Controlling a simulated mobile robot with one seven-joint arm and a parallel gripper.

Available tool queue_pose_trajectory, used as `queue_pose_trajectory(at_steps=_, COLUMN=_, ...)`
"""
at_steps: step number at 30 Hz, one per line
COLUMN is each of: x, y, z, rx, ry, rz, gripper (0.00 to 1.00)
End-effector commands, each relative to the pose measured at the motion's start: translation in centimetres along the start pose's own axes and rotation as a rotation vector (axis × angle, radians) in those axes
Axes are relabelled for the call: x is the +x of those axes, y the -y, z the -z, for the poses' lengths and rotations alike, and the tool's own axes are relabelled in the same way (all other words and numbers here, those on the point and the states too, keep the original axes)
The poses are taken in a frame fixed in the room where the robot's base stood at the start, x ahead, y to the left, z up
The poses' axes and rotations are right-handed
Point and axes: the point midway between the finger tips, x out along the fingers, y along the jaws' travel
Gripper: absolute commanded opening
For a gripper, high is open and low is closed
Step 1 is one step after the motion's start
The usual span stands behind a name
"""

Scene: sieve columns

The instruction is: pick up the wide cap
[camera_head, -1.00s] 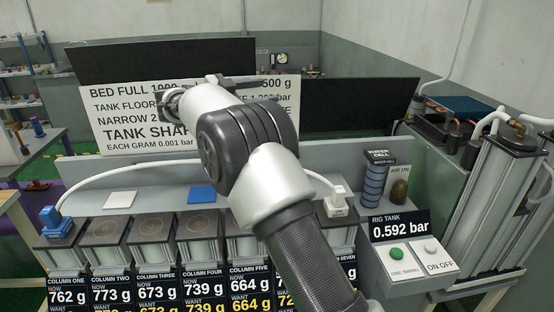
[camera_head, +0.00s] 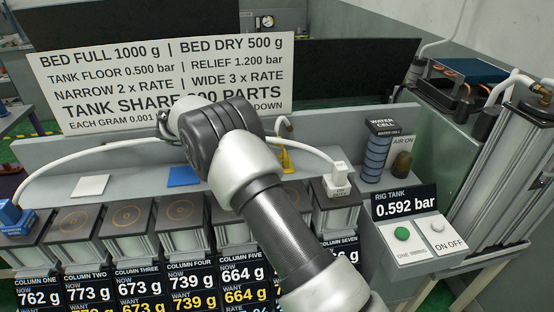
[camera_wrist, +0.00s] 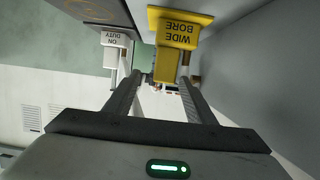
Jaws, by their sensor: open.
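The wide cap is a yellow block labelled WIDE BORE (camera_wrist: 180,30) with a narrower stem, at the top centre of the wrist view. In the head view a small yellow part of it (camera_head: 287,160) shows just right of my arm, above the columns. My gripper (camera_wrist: 160,78) is open, with a finger on each side of the lower part of the yellow cap in the picture. I cannot tell whether either finger touches it. In the head view my gripper is mostly hidden behind my arm.
A white ON DUTY connector (camera_head: 340,178) with a hose stands right of the yellow cap; it also shows in the wrist view (camera_wrist: 116,40). White (camera_head: 90,186) and blue (camera_head: 184,176) pads lie left on the ledge. A water cell (camera_head: 376,150) stands further right.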

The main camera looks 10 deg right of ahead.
Motion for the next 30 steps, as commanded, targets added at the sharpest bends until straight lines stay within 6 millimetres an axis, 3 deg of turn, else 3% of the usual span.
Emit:
queue_pose_trajectory(at_steps=8, x=2.4, y=0.1, z=-0.1, rx=0.001, ry=0.000, rz=-0.001, gripper=0.50)
queue_pose_trajectory(at_steps=18, x=6.7, y=0.6, z=-0.5, rx=0.002, ry=0.001, rz=0.001, gripper=0.50)
queue_pose_trajectory(at_steps=26, x=7.1, y=0.6, z=-0.4, rx=0.002, ry=0.002, rz=0.002, gripper=0.50)
queue_pose_trajectory(at_steps=30, x=7.1, y=0.6, z=-0.5, rx=0.002, ry=0.002, rz=0.002, gripper=0.31)
